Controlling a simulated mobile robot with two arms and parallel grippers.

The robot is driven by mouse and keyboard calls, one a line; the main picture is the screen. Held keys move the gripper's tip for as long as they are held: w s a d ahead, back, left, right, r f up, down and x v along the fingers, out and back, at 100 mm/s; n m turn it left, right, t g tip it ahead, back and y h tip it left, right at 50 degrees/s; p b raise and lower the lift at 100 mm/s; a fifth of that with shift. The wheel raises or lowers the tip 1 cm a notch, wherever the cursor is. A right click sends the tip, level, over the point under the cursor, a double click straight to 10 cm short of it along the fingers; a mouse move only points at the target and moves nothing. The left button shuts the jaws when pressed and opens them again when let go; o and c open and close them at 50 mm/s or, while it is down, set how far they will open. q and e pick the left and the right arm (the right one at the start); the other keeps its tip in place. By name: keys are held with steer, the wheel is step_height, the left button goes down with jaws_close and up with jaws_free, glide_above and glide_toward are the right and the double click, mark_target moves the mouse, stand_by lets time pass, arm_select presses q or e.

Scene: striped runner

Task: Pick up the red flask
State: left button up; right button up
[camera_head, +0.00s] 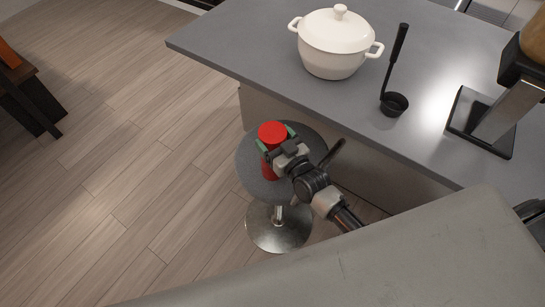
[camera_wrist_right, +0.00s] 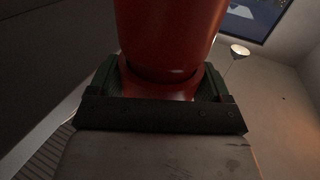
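The red flask (camera_head: 272,134) stands upright at the round grey seat of a stool (camera_head: 250,160); whether its base touches the seat is hidden. My right gripper (camera_head: 277,139) reaches it from the lower right, with one green-padded finger on each side of the flask. In the right wrist view the flask (camera_wrist_right: 170,35) fills the upper middle, between the fingers (camera_wrist_right: 160,85). The fingers lie close against its sides; whether they press on it is not clear. My left gripper is not in view.
A grey counter (camera_head: 235,50) stands beside and behind the stool. On it are a white lidded pot (camera_head: 335,50), a black ladle (camera_head: 394,102) and a dark-based appliance (camera_head: 490,125). A grey surface (camera_head: 400,260) fills the lower right. Wooden floor (camera_head: 120,160) at left is clear.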

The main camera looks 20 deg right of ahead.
steer(key=c, duration=0.9)
